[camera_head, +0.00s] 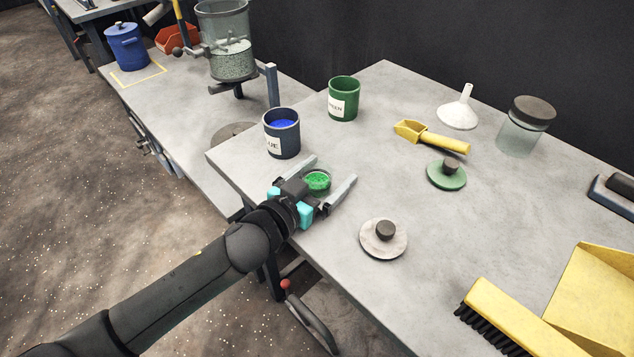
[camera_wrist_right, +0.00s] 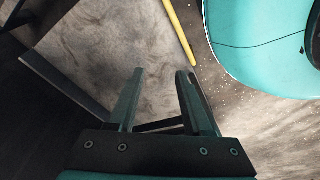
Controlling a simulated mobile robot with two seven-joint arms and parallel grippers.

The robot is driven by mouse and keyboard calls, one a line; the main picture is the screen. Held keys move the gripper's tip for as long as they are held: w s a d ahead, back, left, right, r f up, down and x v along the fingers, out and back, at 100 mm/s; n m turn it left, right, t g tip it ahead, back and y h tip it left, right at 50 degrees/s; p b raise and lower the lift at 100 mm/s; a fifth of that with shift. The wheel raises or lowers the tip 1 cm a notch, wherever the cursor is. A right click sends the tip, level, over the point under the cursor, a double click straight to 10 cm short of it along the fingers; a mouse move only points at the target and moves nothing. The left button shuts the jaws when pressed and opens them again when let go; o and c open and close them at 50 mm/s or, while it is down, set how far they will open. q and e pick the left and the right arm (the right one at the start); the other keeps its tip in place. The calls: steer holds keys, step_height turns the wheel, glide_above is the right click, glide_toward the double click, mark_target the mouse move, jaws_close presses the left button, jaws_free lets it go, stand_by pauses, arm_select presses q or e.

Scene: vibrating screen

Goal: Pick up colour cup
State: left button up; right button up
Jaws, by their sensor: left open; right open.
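A small cup with green contents (camera_head: 318,182) stands on the grey table near its front left edge. My left gripper (camera_head: 333,170) is open, with one finger on each side of this cup; I cannot tell whether either finger touches it. The gripper body hides the cup's near lower part. A dark canister with blue contents (camera_head: 282,139), its label partly reading "UE", stands just behind. A green canister (camera_head: 344,99) with a white label stands farther back. My right gripper (camera_wrist_right: 160,74) is open and empty above the floor in the right wrist view.
A pale lid (camera_head: 383,240) and a green lid (camera_head: 446,175) lie to the right. Behind are a yellow scoop (camera_head: 432,136), white funnel (camera_head: 458,113) and lidded jar (camera_head: 524,127). A yellow brush (camera_head: 515,318) and dustpan (camera_head: 600,300) fill the front right.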

arm_select(q)
steer(key=c, duration=1.4)
steer(key=shift+r, duration=0.1)
